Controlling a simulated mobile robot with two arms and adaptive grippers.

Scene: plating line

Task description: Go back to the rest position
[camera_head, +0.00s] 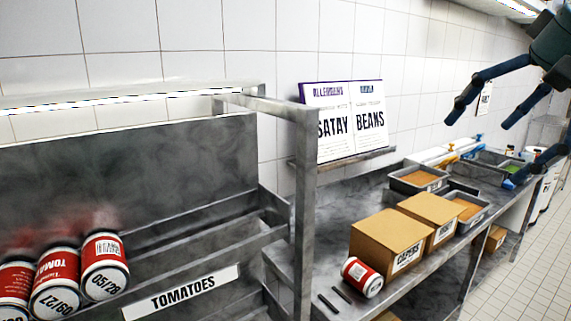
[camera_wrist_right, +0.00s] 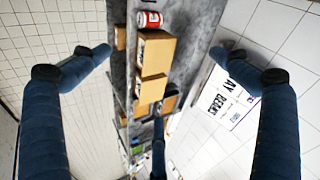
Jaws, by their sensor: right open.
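My right gripper (camera_head: 500,100) is at the upper right of the head view, raised above the far part of the steel counter. Its dark blue fingers are spread and nothing is between them. In the right wrist view the open fingers (camera_wrist_right: 170,75) show at left, right and bottom centre, with the counter and boxes beyond and apart from them. My left gripper does not show in either view.
Red tomato cans (camera_head: 105,265) lie in a steel rack (camera_head: 215,255) at left. On the counter (camera_head: 345,220) are a red can (camera_head: 362,277), cardboard boxes (camera_head: 385,245) and trays (camera_head: 418,179). A SATAY BEANS sign (camera_head: 345,120) stands on a wall shelf. Floor is clear at right.

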